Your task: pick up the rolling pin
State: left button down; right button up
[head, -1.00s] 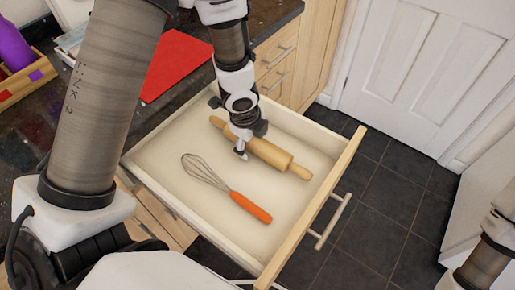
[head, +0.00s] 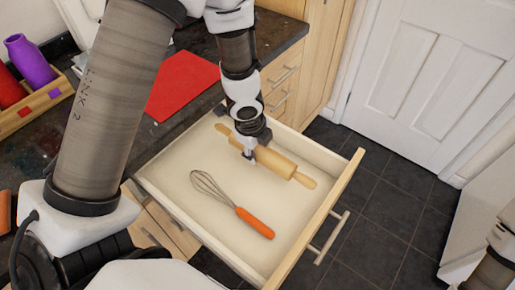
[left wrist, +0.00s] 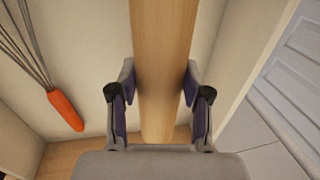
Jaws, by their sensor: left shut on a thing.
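The wooden rolling pin (head: 277,163) is over the pale open drawer (head: 167,185), running from upper left to lower right. My left gripper (head: 248,155) reaches down from above and is shut on the rolling pin's body. In the left wrist view the fingers (left wrist: 160,100) lie on both sides of the pin (left wrist: 162,50), which passes between them. I cannot tell for sure whether the pin is clear of the drawer floor. My right gripper is out of view.
A whisk (head: 254,222) with an orange handle lies in the drawer near the pin. The drawer front (head: 318,220) has a bar handle. A red board (head: 182,86) lies on the dark worktop, with a wooden box (head: 37,108) at left. Tiled floor is free at right.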

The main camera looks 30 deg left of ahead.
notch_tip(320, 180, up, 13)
jog(key=p, duration=1.1)
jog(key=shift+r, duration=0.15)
